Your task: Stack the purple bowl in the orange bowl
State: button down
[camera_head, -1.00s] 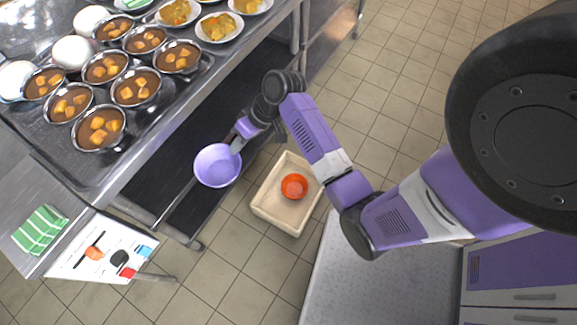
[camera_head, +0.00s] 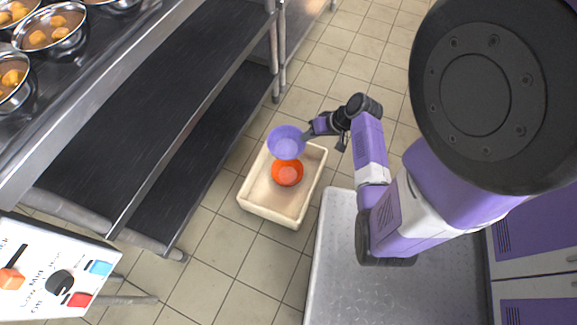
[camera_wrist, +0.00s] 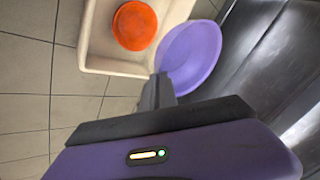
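The purple bowl (camera_head: 286,143) is held by its rim in my gripper (camera_head: 307,134), which is shut on it. It hangs above the far edge of a cream bin and partly overlaps the orange bowl in the head view. The orange bowl (camera_head: 287,173) sits inside the cream bin (camera_head: 268,210). In the wrist view the purple bowl (camera_wrist: 190,57) is at the fingertips (camera_wrist: 160,80), to the right of the orange bowl (camera_wrist: 134,25) and apart from it in the picture.
A steel shelf unit (camera_head: 170,100) with dark shelves stands left of the bin. A control panel (camera_head: 50,270) is at the lower left. Tiled floor (camera_head: 235,270) around the bin is clear.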

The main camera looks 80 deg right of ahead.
notch_tip(320, 180, down, 20)
jog(key=b, duration=0.9)
jog(key=shift+f+b, duration=0.25)
jog(key=shift+b, duration=0.2)
jog(key=c, duration=1.7)
grip_release()
jog(key=shift+r, duration=0.1)
